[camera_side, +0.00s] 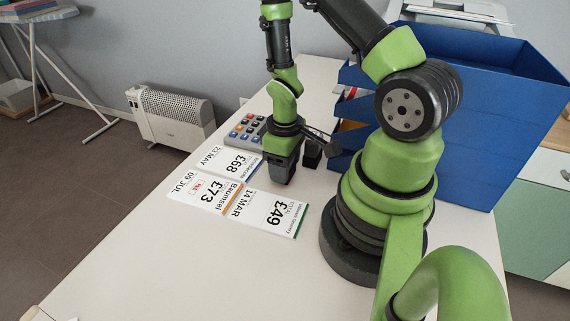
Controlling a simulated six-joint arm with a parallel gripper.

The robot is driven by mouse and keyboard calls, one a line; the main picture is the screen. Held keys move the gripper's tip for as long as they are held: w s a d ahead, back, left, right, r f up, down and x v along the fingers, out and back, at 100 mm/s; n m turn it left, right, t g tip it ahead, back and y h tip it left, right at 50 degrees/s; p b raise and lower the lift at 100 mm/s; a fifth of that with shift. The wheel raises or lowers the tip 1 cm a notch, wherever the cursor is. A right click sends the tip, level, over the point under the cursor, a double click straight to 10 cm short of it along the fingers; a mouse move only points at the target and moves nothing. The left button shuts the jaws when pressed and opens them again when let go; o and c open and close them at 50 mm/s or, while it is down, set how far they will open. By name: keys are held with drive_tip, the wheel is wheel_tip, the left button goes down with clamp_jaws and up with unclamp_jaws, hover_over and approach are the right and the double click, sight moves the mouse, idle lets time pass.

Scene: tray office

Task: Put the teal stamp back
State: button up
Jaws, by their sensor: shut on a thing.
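My gripper (284,172) points down over the table, just right of the price papers. It is shut on a small dark thing at its tips, mostly hidden by the fingers. I cannot make out its colour or whether it is the stamp. No teal surface shows in this view. A small black block (312,153) stands just right of my gripper, partly behind a dark part of my wrist; I cannot tell what it is.
Several printed papers (270,213) lie left of and below my gripper. A grey calculator (246,131) lies behind them. A blue tray stack (480,128) stands behind my arm at right. The near left table (190,265) is clear.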

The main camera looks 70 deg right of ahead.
drive_tip(key=shift+f, duration=0.35)
drive_tip(key=o, duration=0.7)
drive_tip(key=shift+o, duration=0.2)
drive_tip(key=shift+r, duration=0.1)
wheel_tip(320, 180, up, 11)
drive_tip(key=shift+r, duration=0.2)
drive_tip(key=shift+w+a+r, duration=0.1)
drive_tip(key=shift+r, duration=0.55)
drive_tip(key=s+a+r+m+t+y, duration=0.1)
drive_tip(key=s+a+r+m+t, duration=0.1)
drive_tip(key=a+r, duration=0.3)
drive_tip(key=s+a+r+m+t+y, duration=0.1)
drive_tip(key=a+r+t, duration=0.4)
drive_tip(key=r, duration=0.7)
drive_tip(key=s+a+m, duration=0.1)
drive_tip(key=s, duration=0.1)
drive_tip(key=shift+s+a+r, duration=0.15)
drive_tip(key=shift+s+a, duration=0.05)
drive_tip(key=shift+s, duration=0.15)
